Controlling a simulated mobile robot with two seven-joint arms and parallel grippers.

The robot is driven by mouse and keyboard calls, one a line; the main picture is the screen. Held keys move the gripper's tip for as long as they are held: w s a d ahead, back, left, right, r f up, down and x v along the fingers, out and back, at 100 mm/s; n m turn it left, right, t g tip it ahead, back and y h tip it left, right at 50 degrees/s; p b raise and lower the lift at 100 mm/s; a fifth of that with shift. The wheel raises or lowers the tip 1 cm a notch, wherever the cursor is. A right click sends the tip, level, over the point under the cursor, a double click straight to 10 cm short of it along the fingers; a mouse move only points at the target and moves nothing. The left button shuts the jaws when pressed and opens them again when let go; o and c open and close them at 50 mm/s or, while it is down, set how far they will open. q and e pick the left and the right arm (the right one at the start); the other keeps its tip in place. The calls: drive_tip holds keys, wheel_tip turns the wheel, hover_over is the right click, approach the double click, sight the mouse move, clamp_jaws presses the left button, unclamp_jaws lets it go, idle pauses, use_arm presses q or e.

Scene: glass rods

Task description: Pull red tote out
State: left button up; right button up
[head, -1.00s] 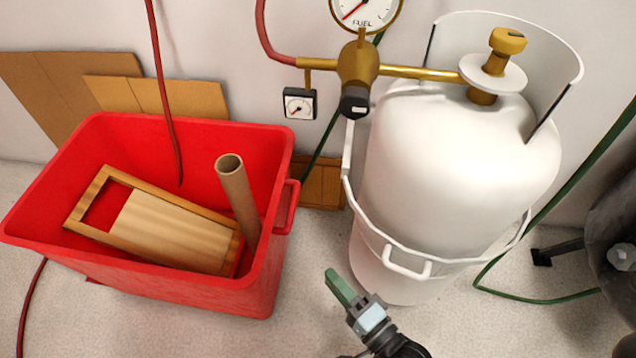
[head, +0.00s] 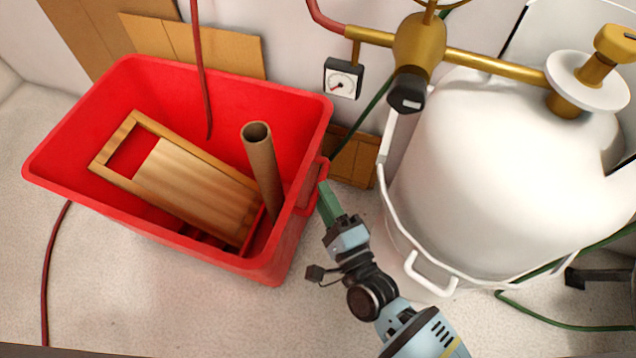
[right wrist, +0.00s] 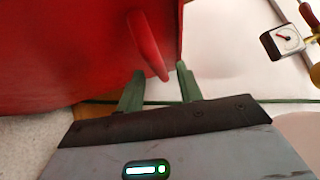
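The red tote (head: 200,245) stands on the floor against the wall at the left in the head view. It holds a wooden frame (head: 190,190) and an upright, slightly tilted cardboard tube (head: 262,165). Its right-side handle (head: 313,190) also shows in the right wrist view (right wrist: 146,45). My right gripper (head: 326,195) is beside that handle. In the right wrist view its two green fingers (right wrist: 160,85) are apart, with the handle's lower end near and between the tips, not clamped. My left gripper is in neither view.
A white gas tank (head: 510,170) in a white ring holder stands close to the right of my right arm. A brass valve and small gauge (head: 343,79) hang above. Cardboard (head: 190,45) leans behind the tote. A red hose (head: 203,80) dangles into it.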

drive_tip(key=shift+b+x, duration=0.4)
drive_tip(key=shift+x, duration=1.25)
clamp_jaws()
